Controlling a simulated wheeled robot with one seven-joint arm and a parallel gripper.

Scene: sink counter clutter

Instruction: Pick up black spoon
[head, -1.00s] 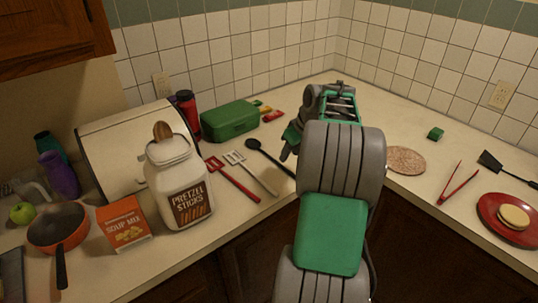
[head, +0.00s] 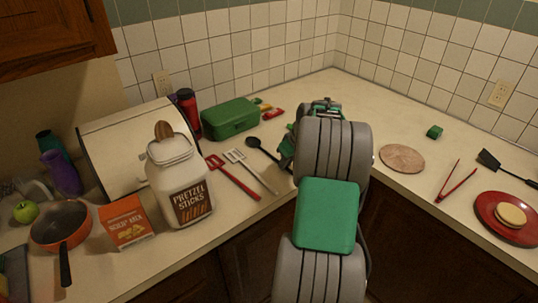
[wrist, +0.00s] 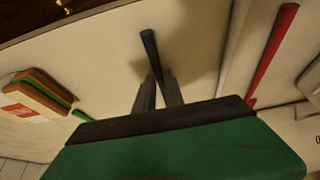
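The black spoon (head: 254,143) lies on the counter between the slotted spatula and my arm. Its round bowl shows in the head view, with part of the handle hidden behind my gripper. In the wrist view the spoon's dark handle (wrist: 150,48) runs to the tips of my gripper (wrist: 160,76). The two grey fingers are close together, one on each side of the handle. I cannot tell whether they touch it. My gripper is mostly hidden behind my arm in the head view.
A slotted spatula (head: 250,171) and a red-handled utensil (head: 233,178) lie left of the spoon. A green box (head: 230,118) and small packets (head: 272,113) are behind it. A pretzel jar (head: 182,185) stands further left.

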